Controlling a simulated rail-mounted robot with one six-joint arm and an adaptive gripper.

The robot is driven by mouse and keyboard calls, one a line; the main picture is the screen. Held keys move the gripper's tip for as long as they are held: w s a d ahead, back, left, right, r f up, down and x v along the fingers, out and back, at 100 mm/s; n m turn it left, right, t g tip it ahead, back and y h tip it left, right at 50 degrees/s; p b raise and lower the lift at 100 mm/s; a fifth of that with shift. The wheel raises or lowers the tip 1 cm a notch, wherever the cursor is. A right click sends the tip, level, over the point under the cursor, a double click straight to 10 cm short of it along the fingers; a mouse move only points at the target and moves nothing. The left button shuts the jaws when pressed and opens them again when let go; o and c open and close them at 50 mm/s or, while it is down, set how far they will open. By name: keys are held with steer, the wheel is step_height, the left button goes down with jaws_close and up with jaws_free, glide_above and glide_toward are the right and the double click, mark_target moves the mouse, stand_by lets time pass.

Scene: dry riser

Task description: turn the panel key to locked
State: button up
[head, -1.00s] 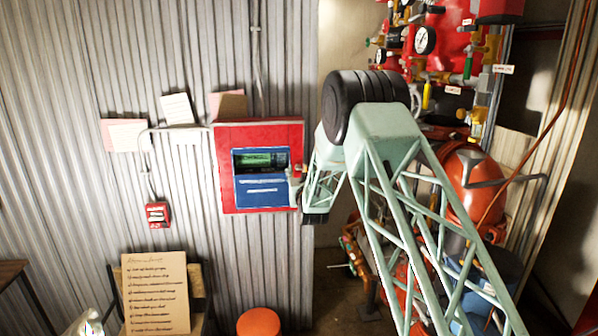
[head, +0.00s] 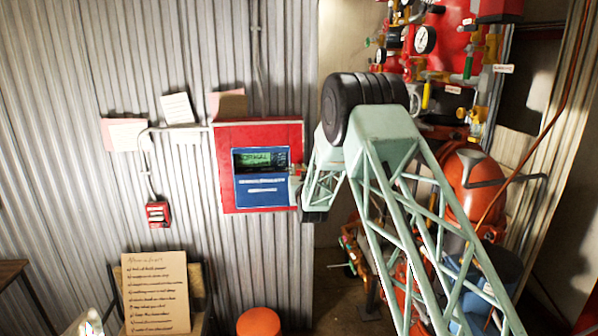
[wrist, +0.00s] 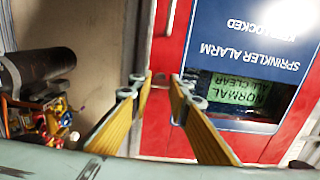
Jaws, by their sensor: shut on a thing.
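The red alarm panel (head: 228,190) hangs on the corrugated wall, with a blue face (head: 262,194) and a green display (head: 256,158). In the wrist view the panel (wrist: 168,135) is upside down; its blue face (wrist: 240,62) reads "SPRINKLER ALARM" and a line ending in "LOCKED", and the display (wrist: 232,88) reads "NORMAL ALL CLEAR". My gripper (wrist: 160,84) has its two yellow fingers at the red strip beside the blue face, shut on the panel key, which is small and mostly hidden between the tips. In the head view my gripper (head: 297,178) is at the panel's right edge.
A small red call box (head: 157,214) is on the wall left of the panel. Paper notes (head: 177,108) hang above it. Red pipework with gauges (head: 425,40) stands to the right, behind my arm. An orange stool (head: 258,322) is below the panel.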

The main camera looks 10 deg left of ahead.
steer(key=shift+f+n+b, duration=0.1)
steer(key=shift+n+b, duration=0.5)
steer(key=shift+b, duration=0.2)
steer(key=shift+n+b, duration=6.3)
steer(key=shift+n, duration=2.1)
steer(key=o, duration=0.9)
steer(key=shift+s, duration=0.2)
